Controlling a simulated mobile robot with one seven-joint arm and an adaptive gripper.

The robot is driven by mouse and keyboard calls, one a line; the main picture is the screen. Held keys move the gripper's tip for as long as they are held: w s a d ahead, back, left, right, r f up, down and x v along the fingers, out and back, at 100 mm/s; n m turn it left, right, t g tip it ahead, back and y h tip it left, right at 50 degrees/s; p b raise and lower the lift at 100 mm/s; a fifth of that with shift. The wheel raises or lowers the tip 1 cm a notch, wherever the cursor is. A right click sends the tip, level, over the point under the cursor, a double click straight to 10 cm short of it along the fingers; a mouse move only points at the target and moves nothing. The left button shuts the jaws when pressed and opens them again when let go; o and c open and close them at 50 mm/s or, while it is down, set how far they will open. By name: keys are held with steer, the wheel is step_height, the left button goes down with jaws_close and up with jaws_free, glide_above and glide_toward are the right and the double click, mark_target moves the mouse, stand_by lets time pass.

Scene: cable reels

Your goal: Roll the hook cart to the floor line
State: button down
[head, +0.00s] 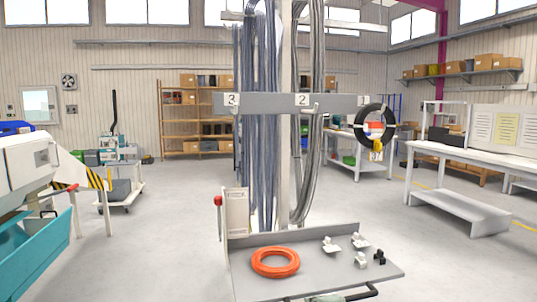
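The hook cart (300,104) stands in front of me, with a grey crossbar bearing hooks labelled 3, 2 and 1. Long grey cables (262,130) hang at the left and middle hooks, and a black coil (359,125) with a tag hangs at hook 1. An orange coil (275,263) lies on the cart's grey deck. A dark handle (360,293) shows at the deck's near edge, cut by the frame. A yellow floor line (524,226) shows at the right, partly hidden by a bench. I cannot make out my gripper's fingers.
A red-knobbed lever (218,201) stands at the deck's left. White benches (452,153) stand at the right. A machine with a teal bin (38,262) is at the left, with a small trolley (121,187) behind. Clear floor (170,235) lies left of the cart.

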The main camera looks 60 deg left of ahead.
mark_target(304, 283)
steer(key=shift+w+a+r+p, duration=0.1)
steer(key=shift+w+a+p, duration=0.4)
steer(key=shift+a, duration=1)
steer(key=shift+w+a+p, duration=0.3)
steer(key=shift+w+a, duration=0.4)
steer(key=shift+a, duration=0.8)
steer(key=shift+w+a+r+p, duration=0.1)
steer(key=shift+w+a+p, duration=0.4)
steer(key=shift+a, duration=1)
steer(key=shift+w+a+f, duration=0.1)
steer(key=shift+w+a, duration=0.25)
steer(key=shift+a, duration=0.35)
steer(key=shift+w+a+r, duration=0.1)
steer(key=shift+w+a, duration=0.2)
steer(key=shift+a, duration=0.35)
steer(key=shift+w+a+f, duration=0.1)
steer(key=shift+w+a, duration=0.25)
steer(key=shift+a, duration=0.35)
steer(key=shift+w+a+f, duration=0.1)
steer(key=shift+w+a, duration=0.05)
steer(key=shift+a, duration=0.3)
